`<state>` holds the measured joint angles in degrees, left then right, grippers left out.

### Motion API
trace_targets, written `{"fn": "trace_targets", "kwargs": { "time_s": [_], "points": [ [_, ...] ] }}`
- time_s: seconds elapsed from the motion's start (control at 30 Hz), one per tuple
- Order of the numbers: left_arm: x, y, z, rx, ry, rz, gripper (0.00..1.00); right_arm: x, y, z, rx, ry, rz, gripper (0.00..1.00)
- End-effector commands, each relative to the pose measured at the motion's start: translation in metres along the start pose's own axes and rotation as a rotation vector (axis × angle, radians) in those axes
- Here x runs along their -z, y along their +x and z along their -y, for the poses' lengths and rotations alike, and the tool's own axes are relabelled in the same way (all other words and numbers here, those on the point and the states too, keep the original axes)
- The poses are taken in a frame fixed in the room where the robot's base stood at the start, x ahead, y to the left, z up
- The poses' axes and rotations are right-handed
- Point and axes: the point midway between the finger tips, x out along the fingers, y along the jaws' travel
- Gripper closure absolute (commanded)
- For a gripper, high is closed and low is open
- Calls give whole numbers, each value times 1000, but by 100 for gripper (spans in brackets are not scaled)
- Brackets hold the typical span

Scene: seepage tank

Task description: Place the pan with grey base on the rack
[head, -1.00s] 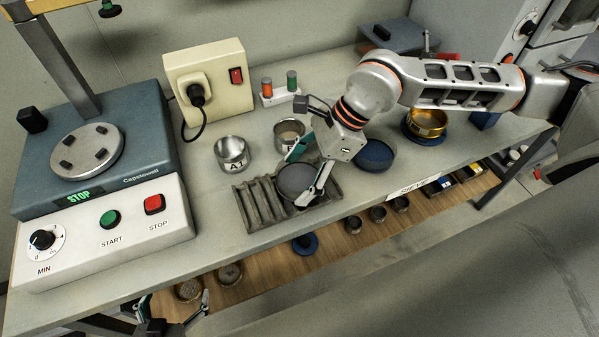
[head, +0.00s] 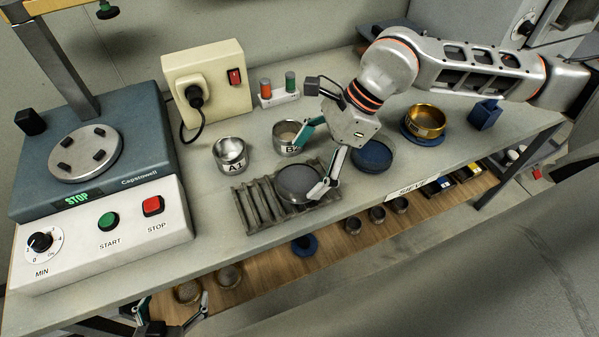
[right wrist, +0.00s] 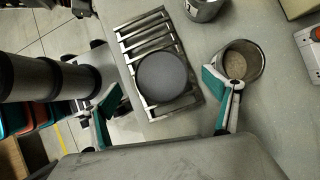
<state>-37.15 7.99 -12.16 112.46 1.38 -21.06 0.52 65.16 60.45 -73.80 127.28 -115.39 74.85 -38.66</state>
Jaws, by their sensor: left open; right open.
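The pan with the grey base (head: 299,180) lies on the right part of the slotted metal rack (head: 248,208). In the right wrist view the round grey pan (right wrist: 162,78) rests across the bars of the rack (right wrist: 143,30), apart from both fingers. My right gripper (head: 313,160) is open above and just right of the pan, its fingers spread. It also shows in the right wrist view (right wrist: 163,103) with nothing between its tips. My left gripper (head: 172,304) is open and low at the bottom edge, below the bench front; only its finger ends show clearly.
Metal cups A1 (head: 231,154) and B2 (head: 289,136) stand behind the rack. A blue dish (head: 372,156) is right of my right gripper, and a brass sieve (head: 426,119) stands farther right. The shaker machine (head: 105,215) fills the left. A lower shelf holds several small cups.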

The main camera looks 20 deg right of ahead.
Motion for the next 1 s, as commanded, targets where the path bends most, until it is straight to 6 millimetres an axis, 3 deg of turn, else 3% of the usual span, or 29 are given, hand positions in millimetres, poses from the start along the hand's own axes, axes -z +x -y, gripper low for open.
{"fn": "trace_targets", "kwargs": {
  "time_s": [0.2, 0.4, 1.0],
  "points": [
    [-2, 1, 0, 0, 0, 1, 10, 0, -46, 1, 4, 0, 1, 13],
    [-3, 2, -1, -1, 0, 2, 10, 0, -72, 0, 1, 1, 0, 13],
    [-4, 2, -1, -1, 0, 3, 10, 0, -80, 0, 0, -1, 0, 13]
  ]
}}
